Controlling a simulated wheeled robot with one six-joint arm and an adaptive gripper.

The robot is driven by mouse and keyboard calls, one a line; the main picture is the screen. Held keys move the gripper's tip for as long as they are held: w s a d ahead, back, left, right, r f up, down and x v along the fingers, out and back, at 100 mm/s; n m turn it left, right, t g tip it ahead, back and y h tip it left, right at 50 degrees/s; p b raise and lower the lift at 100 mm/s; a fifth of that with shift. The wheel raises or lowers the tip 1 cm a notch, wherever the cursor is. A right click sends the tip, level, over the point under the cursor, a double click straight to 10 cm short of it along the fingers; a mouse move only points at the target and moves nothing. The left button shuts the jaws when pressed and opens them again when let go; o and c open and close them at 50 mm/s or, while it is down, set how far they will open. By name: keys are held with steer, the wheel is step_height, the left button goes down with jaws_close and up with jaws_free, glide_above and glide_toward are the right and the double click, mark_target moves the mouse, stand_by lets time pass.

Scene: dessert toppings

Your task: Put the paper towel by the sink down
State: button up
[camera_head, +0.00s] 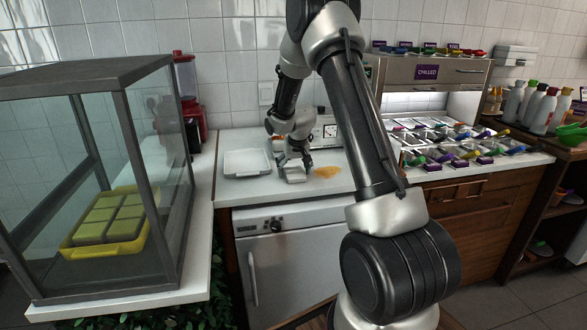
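My gripper (293,162) points down over the white counter, between a white tray-like basin (247,163) on its left and an orange-yellow spill (327,172) on its right. A small white block-like thing, perhaps the paper towel (295,177), is right below the fingers at counter level. It is too small to tell whether the fingers are closed on it or only near it, or whether it touches the counter. I cannot tell for sure whether the white basin is the sink.
A glass case (100,180) with a yellow tray of green blocks stands at the left. A red blender (188,100) is behind it. Topping trays (450,140) fill the right counter under a chilled unit (430,75). Several bottles (530,105) stand far right. An appliance (300,250) is below the counter.

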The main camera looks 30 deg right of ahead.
steer(key=shift+r, duration=0.1)
steer(key=shift+r, duration=0.35)
steer(key=s+a+r, duration=0.2)
steer(key=s+r, duration=0.6)
steer(key=r, duration=0.2)
steer(key=s+a+r, duration=0.3)
steer(key=s+r, duration=0.4)
steer(key=r, duration=0.4)
steer(key=s+a+r+n, duration=0.1)
steer(key=s+a, duration=0.1)
steer(key=s, duration=1.1)
steer(key=s+a+r+n+y, duration=0.1)
steer(key=s+a+n, duration=0.1)
steer(key=s, duration=1.1)
steer(key=shift+s+a, duration=0.3)
steer(key=shift+a, duration=0.35)
steer(key=shift+o, duration=0.5)
steer(key=shift+a, duration=0.1)
